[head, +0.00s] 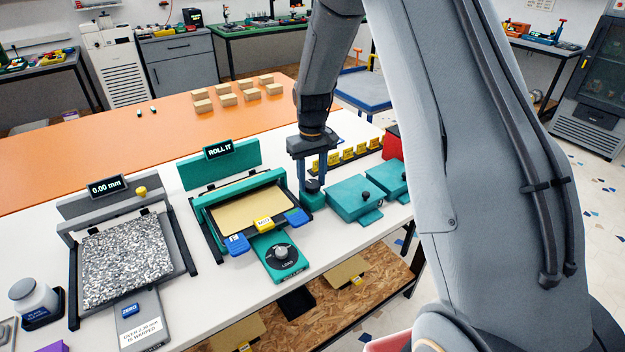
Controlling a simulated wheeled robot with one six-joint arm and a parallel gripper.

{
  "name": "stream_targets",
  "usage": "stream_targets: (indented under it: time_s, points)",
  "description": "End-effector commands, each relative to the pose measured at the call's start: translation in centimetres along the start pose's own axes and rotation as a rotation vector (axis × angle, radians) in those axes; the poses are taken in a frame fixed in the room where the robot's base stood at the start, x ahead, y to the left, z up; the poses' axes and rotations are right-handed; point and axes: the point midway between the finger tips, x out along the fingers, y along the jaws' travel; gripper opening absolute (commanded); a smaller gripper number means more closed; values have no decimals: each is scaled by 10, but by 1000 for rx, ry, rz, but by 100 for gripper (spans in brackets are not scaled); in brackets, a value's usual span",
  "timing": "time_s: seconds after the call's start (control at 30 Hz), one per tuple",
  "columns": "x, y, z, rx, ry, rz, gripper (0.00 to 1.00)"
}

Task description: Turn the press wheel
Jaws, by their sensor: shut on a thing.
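The teal press (205,218) stands on the white bench under a sign reading "ROLL IT", with a tan sheet (243,205) in its frame. My gripper (312,181) points down at the press's right side. Its fingers are shut on a small dark knob (313,187) above a teal block (313,200). This seems to be the press wheel; the fingers partly hide it, so I cannot tell its turn angle. A teal panel with a round dial marked "LOAD" (281,252) sits at the press's front.
A grey tester (125,257) with a speckled plate and "0.00 mm" display stands left. Teal boxes with black knobs (355,198) stand close right of my gripper, yellow tags (347,154) behind. Tan blocks (228,99) lie on the orange surface. My arm hides the bench's right part.

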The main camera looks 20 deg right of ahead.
Motion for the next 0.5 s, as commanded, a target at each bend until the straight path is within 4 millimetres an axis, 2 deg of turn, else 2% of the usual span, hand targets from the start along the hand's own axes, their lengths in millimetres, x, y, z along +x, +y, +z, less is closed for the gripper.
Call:
stream_targets:
  time_s: [0.5]
  points:
    - [-2, 0, -3, 488, 8, -1, 17]
